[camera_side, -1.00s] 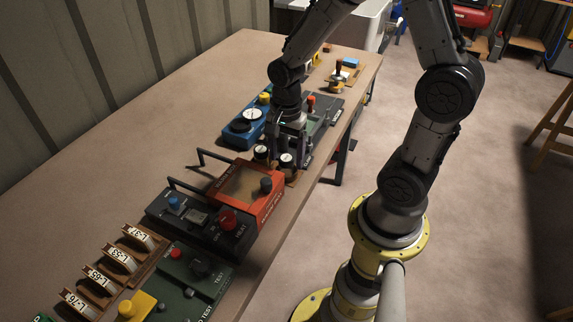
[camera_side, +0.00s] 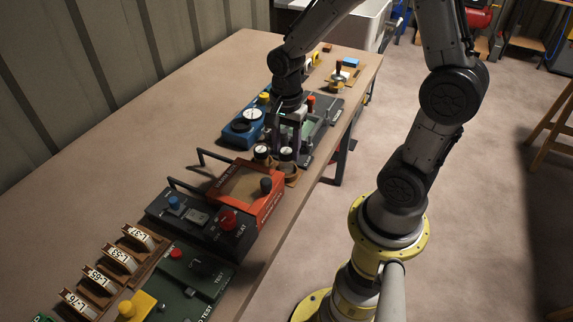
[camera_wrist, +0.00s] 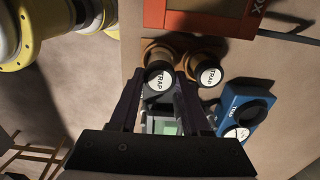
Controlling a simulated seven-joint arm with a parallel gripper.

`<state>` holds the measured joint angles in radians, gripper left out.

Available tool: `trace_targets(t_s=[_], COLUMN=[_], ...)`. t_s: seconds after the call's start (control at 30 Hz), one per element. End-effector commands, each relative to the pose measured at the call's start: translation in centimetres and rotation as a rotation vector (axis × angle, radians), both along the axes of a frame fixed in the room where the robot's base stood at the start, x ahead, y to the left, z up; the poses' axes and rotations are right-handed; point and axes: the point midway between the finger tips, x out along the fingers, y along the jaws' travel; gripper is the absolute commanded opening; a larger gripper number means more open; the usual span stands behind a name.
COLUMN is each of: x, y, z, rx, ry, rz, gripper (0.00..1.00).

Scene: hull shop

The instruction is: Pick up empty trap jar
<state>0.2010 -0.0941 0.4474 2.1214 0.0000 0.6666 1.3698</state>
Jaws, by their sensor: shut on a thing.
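Two dark-lidded jars with round white TRAP labels are side by side at a brown wooden holder (camera_wrist: 178,43). My gripper (camera_wrist: 157,84) is shut on the left jar (camera_wrist: 159,79) in the wrist view, with a finger on each side. In the side view my gripper (camera_side: 287,138) is over this jar (camera_side: 287,154), the right one there, which sits slightly higher than before. The other jar (camera_wrist: 207,75) stands close beside it in the holder; it also shows in the side view (camera_side: 262,152). I cannot tell what either jar contains.
A red-orange box (camera_side: 247,190) with a handle is just in front of the holder. A blue device (camera_side: 243,126) stands behind to the left, and a dark panel (camera_side: 325,118) lies behind my gripper. The left of the table (camera_side: 160,130) is clear.

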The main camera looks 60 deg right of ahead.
Motion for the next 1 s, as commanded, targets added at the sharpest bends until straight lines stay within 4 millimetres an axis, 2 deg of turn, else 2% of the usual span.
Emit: trace_targets(t_s=[0.6,1.0], x=[0.0,0.0], y=[0.0,0.0], z=[4.4,4.8], rx=[0.000,0.000], ry=[-0.002,0.000], rz=[0.000,0.000], gripper=[0.00,0.00])
